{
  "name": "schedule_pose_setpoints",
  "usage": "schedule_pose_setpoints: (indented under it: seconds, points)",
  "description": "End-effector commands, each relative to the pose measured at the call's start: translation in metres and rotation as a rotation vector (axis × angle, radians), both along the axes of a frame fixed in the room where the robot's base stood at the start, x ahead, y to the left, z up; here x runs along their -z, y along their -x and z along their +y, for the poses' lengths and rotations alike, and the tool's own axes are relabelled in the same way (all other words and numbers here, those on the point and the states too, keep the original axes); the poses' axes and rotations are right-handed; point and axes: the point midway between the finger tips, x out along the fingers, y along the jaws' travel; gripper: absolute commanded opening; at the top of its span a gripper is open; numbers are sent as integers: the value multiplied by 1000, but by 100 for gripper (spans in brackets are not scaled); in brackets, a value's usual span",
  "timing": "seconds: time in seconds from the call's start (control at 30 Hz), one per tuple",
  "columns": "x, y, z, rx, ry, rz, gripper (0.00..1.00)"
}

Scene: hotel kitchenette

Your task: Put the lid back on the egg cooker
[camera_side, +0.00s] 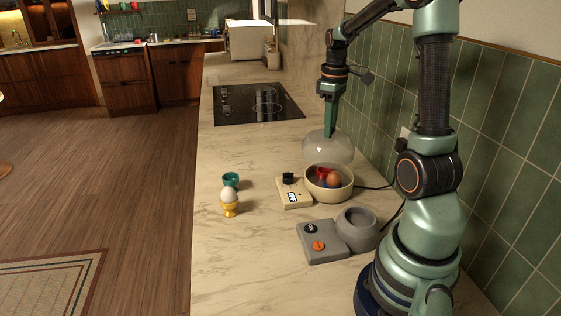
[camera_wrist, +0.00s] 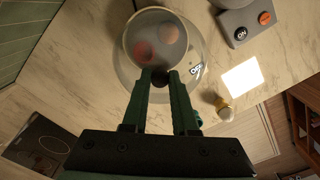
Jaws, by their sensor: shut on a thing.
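The egg cooker is a cream round bowl (camera_side: 341,195) with a flat switch panel (camera_side: 296,199) on its left side. Inside it are a brown egg (camera_side: 334,179), a red item (camera_side: 323,173) and a blue item. My gripper (camera_side: 330,131) points down, shut on the knob of a clear dome lid (camera_side: 318,148). The lid hangs above and toward the far side of the bowl in the side view. In the wrist view, the fingers (camera_wrist: 160,78) pinch the dark knob, and the lid (camera_wrist: 196,42) overlaps the bowl, whose contents show blurred through it.
A grey appliance (camera_side: 323,254) with an orange knob and round cup stands nearer the camera. A black cooktop (camera_side: 257,104) lies behind. The tiled wall (camera_side: 497,150) bounds the right. The front counter is clear.

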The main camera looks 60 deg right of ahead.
Motion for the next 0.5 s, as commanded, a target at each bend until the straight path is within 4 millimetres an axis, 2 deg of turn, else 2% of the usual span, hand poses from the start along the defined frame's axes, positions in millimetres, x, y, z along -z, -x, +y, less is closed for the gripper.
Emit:
schedule_pose_setpoints:
  seconds: [0.13,0.5]
  points:
    - [4,7,-10,28,0,0,0]
    - [30,7,-10,29,-1,1,0]
